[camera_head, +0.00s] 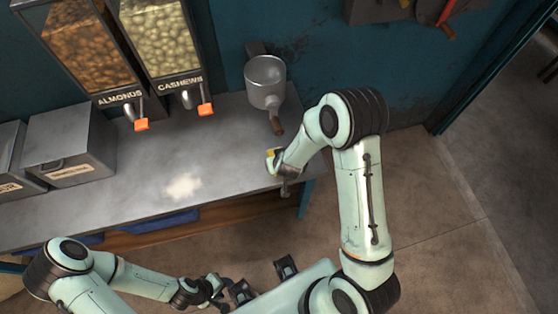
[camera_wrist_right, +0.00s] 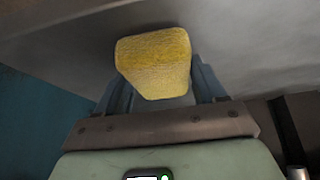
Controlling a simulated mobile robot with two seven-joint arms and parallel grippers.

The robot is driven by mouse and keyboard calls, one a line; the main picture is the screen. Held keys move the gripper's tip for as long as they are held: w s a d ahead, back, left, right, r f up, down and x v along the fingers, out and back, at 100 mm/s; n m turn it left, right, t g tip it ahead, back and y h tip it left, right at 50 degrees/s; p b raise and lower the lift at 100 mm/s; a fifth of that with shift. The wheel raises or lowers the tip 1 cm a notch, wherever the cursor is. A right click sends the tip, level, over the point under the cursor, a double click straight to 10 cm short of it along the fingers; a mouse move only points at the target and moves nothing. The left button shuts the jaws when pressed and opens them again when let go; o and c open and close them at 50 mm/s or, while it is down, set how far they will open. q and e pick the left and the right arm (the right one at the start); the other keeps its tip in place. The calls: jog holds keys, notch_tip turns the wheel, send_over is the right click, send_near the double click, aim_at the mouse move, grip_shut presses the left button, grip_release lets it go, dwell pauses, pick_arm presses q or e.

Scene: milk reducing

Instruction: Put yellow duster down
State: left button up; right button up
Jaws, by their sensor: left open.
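The yellow duster (camera_wrist_right: 153,62) is a small block between the two fingers of my right gripper (camera_wrist_right: 158,80), which looks shut on it. In the head view only a little of the duster (camera_head: 270,153) shows; the wrist hides the rest. My right gripper (camera_head: 277,163) is at the right end of the grey counter (camera_head: 110,200). Whether the duster touches the counter cannot be told. My left gripper (camera_head: 222,290) is open and empty, low in the head view, in front of the counter.
Almond (camera_head: 82,45) and cashew (camera_head: 160,38) dispensers stand at the back, grey bins (camera_head: 70,145) at the left. The counter's middle is otherwise clear.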

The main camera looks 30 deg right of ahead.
jog(key=o, duration=0.4)
jog(key=shift+s+f, duration=0.15)
jog(key=shift+d, duration=0.1)
jog(key=shift+r, duration=0.35)
jog(key=p+v, duration=0.4)
jog(key=v, duration=0.7)
pick_arm(q)
jog(key=w+r, duration=0.2)
jog(key=r, duration=0.1)
jog(key=w+r, duration=0.1)
jog(key=shift+r, duration=0.35)
pick_arm(e)
jog(key=s+a+f+g+y, duration=0.2)
jog(key=s+a+f+g, duration=0.1)
jog(key=s+f, duration=0.5)
jog(key=s+a+f+m+g+y, duration=0.1)
jog(key=s+a+f+g+y, duration=0.2)
jog(key=s+a+f, duration=0.3)
jog(key=s+f, duration=0.3)
jog(key=f, duration=0.1)
jog(key=shift+f, duration=0.25)
